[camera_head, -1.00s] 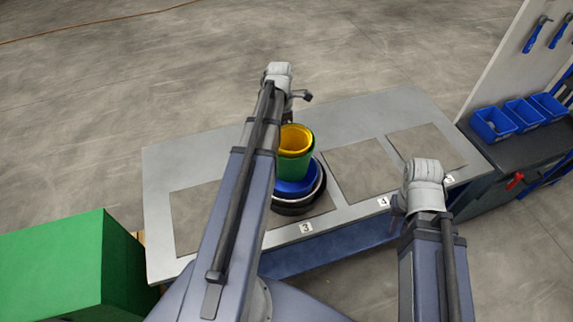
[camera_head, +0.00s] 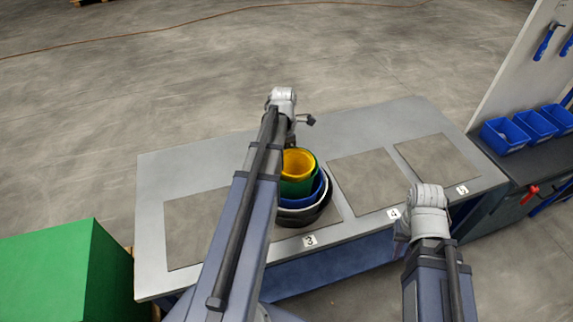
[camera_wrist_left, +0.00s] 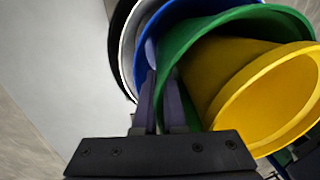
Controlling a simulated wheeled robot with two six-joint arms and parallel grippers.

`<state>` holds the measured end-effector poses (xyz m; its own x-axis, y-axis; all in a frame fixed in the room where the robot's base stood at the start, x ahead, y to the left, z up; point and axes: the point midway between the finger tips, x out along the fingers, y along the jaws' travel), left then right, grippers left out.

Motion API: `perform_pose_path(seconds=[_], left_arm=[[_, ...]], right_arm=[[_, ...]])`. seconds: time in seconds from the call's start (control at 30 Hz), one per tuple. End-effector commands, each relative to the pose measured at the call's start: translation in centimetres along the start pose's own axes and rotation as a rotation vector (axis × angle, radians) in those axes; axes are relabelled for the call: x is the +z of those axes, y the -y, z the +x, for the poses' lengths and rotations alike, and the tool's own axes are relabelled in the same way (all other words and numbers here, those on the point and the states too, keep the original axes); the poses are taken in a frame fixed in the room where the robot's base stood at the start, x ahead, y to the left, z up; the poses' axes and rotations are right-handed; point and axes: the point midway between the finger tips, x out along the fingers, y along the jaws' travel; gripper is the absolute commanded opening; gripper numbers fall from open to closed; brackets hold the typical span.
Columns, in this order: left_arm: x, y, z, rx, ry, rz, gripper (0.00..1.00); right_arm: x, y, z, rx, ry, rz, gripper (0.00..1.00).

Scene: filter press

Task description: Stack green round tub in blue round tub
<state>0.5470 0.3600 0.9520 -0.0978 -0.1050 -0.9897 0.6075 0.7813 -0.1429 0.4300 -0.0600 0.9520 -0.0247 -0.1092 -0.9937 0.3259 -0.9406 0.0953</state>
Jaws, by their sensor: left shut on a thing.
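The green round tub (camera_head: 312,168) holds the yellow tub (camera_head: 298,163) and sits low inside the blue round tub (camera_head: 318,192), tilted in the left wrist view. The blue tub is nested in a white tub (camera_head: 325,198) and a black tub (camera_head: 305,219) on the table. My left gripper (camera_wrist_left: 167,95) is shut on the green tub's wall (camera_wrist_left: 205,35), with the blue tub's wall (camera_wrist_left: 160,20) close by. Whether the green tub rests on the blue tub's bottom is hidden. My right gripper (camera_head: 402,240) is away from the tubs; its fingers are too unclear to read.
The grey table (camera_head: 150,220) has numbered mats, with the mat by label 4 (camera_head: 366,183) and the mat by label 5 (camera_head: 438,165) empty. A green box (camera_head: 50,275) stands at the left. Blue bins (camera_head: 503,136) sit on a bench at the right.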

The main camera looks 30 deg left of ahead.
Motion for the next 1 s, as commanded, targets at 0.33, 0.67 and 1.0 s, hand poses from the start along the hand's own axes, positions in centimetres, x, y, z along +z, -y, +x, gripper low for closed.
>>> perform_pose_path(seconds=[0.33, 0.67, 1.0], left_arm=[[0.0, 0.0, 0.3, -0.001, 0.000, 0.000, 0.00], [0.0, -0.1, 1.1, -0.001, 0.000, 0.000, 0.00], [0.0, -0.1, 1.0, 0.000, 0.000, 0.000, 0.21]], right_arm=[[0.0, 0.0, 0.3, 0.000, 0.000, 0.000, 0.21], [-0.1, 0.1, 1.1, 0.000, 0.000, 0.000, 0.21], [-0.1, 0.1, 1.0, 0.000, 0.000, 0.000, 0.21]])
